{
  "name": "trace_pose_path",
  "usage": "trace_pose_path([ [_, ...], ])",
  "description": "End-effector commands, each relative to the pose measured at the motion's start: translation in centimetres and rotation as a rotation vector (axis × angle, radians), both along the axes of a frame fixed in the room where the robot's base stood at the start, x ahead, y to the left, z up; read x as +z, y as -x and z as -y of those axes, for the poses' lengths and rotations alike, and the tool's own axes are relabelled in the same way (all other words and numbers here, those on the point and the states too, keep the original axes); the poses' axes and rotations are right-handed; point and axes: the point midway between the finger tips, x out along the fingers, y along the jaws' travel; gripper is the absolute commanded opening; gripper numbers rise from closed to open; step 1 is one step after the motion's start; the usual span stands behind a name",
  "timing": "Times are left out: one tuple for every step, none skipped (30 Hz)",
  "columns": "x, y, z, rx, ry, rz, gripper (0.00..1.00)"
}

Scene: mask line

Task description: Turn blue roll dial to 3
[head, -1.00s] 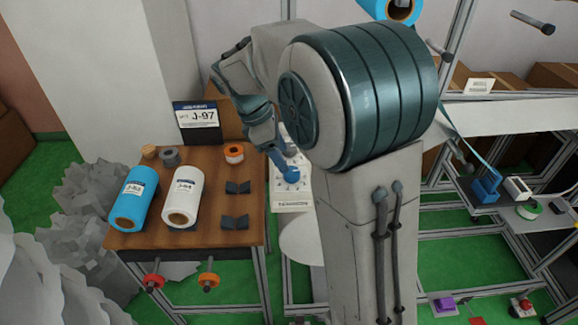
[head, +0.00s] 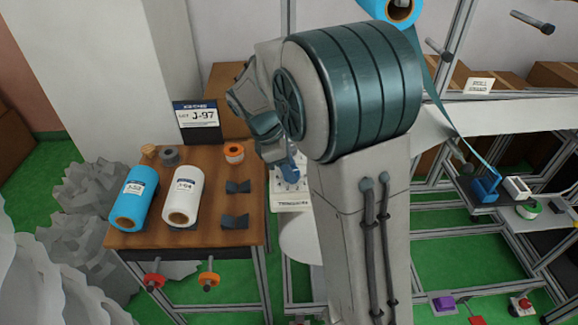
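A white dial panel (head: 291,201) stands just right of the wooden table in the head view, partly hidden by my arm. A blue part (head: 289,170) shows at its upper area, at the end of my gripper; I cannot tell whether it is the dial or a fingertip. The dial's setting cannot be read. My gripper (head: 285,165) is over the panel, mostly hidden by my own arm, and its fingers are not clear. A blue roll (head: 398,10) hangs at the top, with a blue strip (head: 455,125) running down to the right.
The wooden table (head: 256,222) holds a blue roll (head: 132,197), a white roll (head: 182,197), small spools and dark blocks. A J-97 sign (head: 197,115) stands behind it. A metal frame with a blue block (head: 485,188) and a red button (head: 525,304) is at right.

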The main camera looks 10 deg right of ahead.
Motion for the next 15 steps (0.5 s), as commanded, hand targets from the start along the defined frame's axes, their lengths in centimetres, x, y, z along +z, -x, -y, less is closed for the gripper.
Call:
trace_pose_path([
  [0.02, 0.0, -0.02, -0.001, 0.0, -0.001, 0.15],
  [0.04, 0.0, -0.02, -0.004, 0.0, -0.001, 0.15],
  [0.05, 0.0, -0.02, -0.008, 0.0, -0.001, 0.15],
  [0.05, -0.01, -0.01, -0.012, 0.0, -0.001, 0.15],
  [0.06, -0.01, 0.0, -0.019, 0.0, -0.001, 0.15],
  [0.08, -0.02, 0.0, -0.03, 0.001, -0.001, 0.15],
  [0.09, -0.03, 0.0, -0.039, 0.001, -0.001, 0.15],
  [0.09, -0.04, 0.01, -0.05, 0.001, -0.002, 0.15],
  [0.11, -0.06, 0.01, -0.067, 0.001, -0.002, 0.15],
  [0.13, -0.08, 0.01, -0.083, 0.001, -0.002, 0.15],
  [0.16, -0.1, 0.01, -0.099, 0.001, -0.001, 0.15],
  [0.19, -0.12, 0.0, -0.126, 0.0, -0.001, 0.15],
  [0.2, -0.13, 0.0, -0.146, 0.0, -0.001, 0.15],
  [0.21, -0.14, 0.01, -0.169, 0.001, -0.001, 0.15],
  [0.21, -0.16, 0.03, -0.201, 0.001, -0.002, 0.15],
])
